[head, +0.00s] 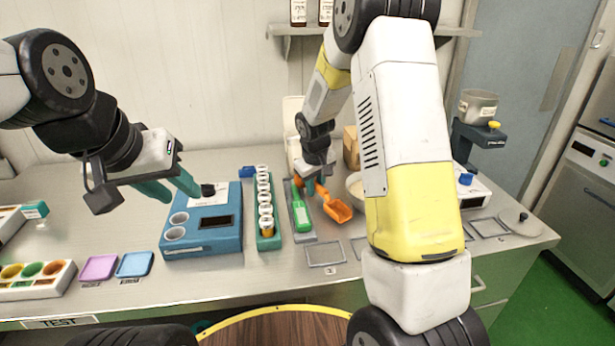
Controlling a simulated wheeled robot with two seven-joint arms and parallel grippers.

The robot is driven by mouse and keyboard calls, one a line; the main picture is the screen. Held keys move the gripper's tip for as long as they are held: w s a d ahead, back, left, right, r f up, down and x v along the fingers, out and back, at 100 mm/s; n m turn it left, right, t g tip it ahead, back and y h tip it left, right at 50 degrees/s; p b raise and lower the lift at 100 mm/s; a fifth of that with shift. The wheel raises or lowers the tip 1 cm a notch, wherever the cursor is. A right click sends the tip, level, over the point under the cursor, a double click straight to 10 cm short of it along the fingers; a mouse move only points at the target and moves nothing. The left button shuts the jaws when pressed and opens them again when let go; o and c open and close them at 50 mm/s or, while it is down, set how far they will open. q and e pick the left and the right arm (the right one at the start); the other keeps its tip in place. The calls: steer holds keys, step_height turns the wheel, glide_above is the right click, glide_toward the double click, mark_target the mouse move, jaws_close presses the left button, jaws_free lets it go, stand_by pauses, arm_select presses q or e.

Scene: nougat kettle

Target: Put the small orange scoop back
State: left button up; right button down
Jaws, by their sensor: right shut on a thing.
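The small orange scoop (338,209) is in my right gripper (314,187), its bowl pointing toward the front right. The gripper is shut on its handle, which the fingers partly hide. The scoop is just right of a green scoop (301,216) lying on a narrow grey holder (304,238). I cannot tell whether the orange scoop touches the holder or the table. My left gripper (183,196) is open and empty, its teal fingers apart over the left side of the blue device.
A blue device (227,235) and a green rack of small cups (269,242) stand left of the scoops. A pale bowl (355,184) is partly hidden by my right arm. Outlined squares (325,254) mark the bare table in front. Pink (98,267) and blue (134,264) pads lie left.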

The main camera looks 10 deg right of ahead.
steer(key=shift+f, duration=0.25)
steer(key=c, duration=1.2)
jaws_free()
steer(key=shift+o, duration=0.2)
